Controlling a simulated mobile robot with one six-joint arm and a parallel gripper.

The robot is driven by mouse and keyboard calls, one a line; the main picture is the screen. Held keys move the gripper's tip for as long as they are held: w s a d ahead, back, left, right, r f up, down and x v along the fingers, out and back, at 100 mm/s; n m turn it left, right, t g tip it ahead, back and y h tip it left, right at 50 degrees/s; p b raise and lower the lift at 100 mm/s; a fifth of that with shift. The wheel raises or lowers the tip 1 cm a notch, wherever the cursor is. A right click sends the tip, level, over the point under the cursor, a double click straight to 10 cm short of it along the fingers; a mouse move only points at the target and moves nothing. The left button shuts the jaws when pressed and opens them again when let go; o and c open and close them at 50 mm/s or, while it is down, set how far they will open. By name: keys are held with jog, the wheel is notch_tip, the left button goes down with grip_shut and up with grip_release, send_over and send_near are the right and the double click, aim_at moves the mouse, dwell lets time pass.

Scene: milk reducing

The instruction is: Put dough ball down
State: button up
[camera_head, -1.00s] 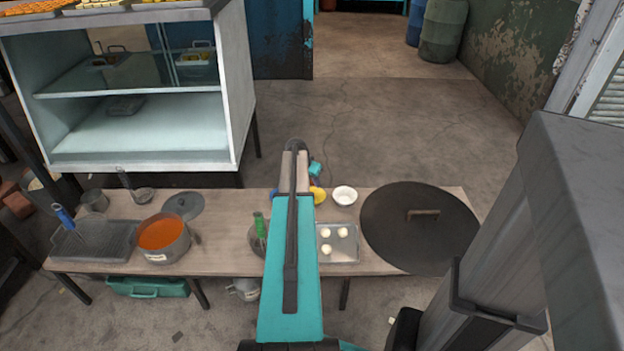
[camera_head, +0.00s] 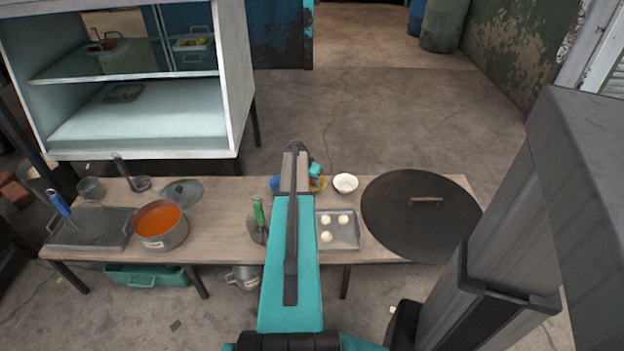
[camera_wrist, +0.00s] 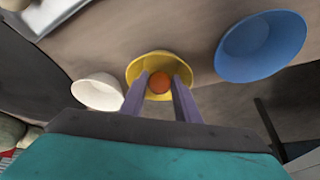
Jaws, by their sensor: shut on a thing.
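In the wrist view my gripper (camera_wrist: 161,80) is shut on an orange-brown dough ball (camera_wrist: 159,85). The ball shows between the two purple fingers, in front of the yellow bowl (camera_wrist: 133,72). Whether it touches the bowl is hard to tell. The yellow bowl's edge (camera_head: 320,184) shows just right of the arm. Three pale dough balls (camera_head: 326,236) lie on a metal tray (camera_head: 350,239) right of the arm.
A blue bowl (camera_wrist: 262,46) and a white bowl (camera_wrist: 97,92) flank the yellow one. A display case (camera_head: 233,90) stands behind.

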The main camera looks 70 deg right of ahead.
aim_at(312, 182)
jog(key=shift+f, duration=0.25)
jog(key=o, duration=0.8)
jog(key=shift+o, duration=0.2)
jog(key=shift+r+p, duration=1.7)
jog(key=shift+r, duration=1.85)
